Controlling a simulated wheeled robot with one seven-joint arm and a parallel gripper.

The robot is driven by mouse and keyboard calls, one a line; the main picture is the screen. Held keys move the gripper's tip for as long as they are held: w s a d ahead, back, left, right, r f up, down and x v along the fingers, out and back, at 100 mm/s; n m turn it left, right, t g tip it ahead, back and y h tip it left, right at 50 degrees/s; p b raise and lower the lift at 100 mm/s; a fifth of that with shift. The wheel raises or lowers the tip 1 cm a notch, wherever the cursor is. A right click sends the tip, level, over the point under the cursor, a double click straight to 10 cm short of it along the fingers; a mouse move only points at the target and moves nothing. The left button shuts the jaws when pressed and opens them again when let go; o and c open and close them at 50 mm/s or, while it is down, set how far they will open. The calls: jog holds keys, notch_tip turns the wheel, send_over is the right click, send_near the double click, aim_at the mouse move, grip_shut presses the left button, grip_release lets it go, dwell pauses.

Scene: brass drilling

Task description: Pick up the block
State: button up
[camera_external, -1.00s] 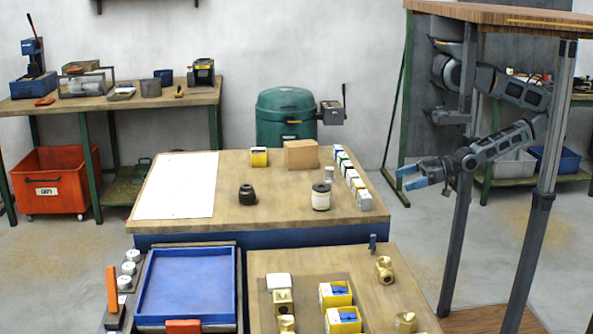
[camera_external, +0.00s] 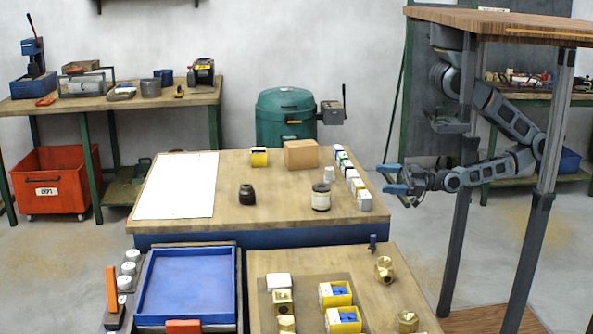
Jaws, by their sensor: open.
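A tan, box-like block (camera_external: 301,155) sits near the back edge of the central wooden table, right of a small yellow item. My gripper (camera_external: 384,178) has blue fingertips that stand apart, and it is open with nothing between them. It is just off the right edge of the table, at about the height of the tabletop. The tan block is farther left and back, clear of the gripper. A row of small coloured and white blocks (camera_external: 354,184) lies along the table's right edge, close to my fingers. Which block the task means cannot be told.
A blue tray (camera_external: 187,283) and a bench with brass parts (camera_external: 384,270) are in front. A grey post (camera_external: 543,200) stands by my arm.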

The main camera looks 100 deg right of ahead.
jog(key=w+a+r+n+t+y+b, duration=0.2)
jog(key=w+a+r+n+t, duration=0.5)
jog(key=w+a+r, duration=0.4)
jog(key=w+a+r+n+g+y+p, duration=0.1)
jog(key=w+a+n+g+y+p, duration=0.45)
jog(key=a, duration=0.75)
jog(key=w+a+g+y+p, duration=0.2)
jog(key=w+a+g+y, duration=0.2)
jog(key=a+g, duration=0.65)
jog(key=w+a+r+n+g+y+p, duration=0.1)
jog(key=w+a+n+g+y+p, duration=0.2)
jog(key=a, duration=1.3)
jog(key=m+g+h+b, duration=0.3)
jog(key=g+h+b, duration=0.4)
jog(key=h+b, duration=0.55)
send_over(282, 294)
jog(key=d+b, duration=0.2)
jog(key=shift+n+y, duration=0.25)
jog(key=shift+y, duration=0.65)
notch_tip(282, 294, down, 19)
jog(key=shift+s+r, duration=0.1)
jog(key=shift+r, duration=0.05)
jog(key=shift+d+x, duration=0.2)
jog(key=shift+x, duration=1.65)
jog(key=shift+d+x, duration=0.2)
jog(key=shift+x, duration=1.65)
grip_shut()
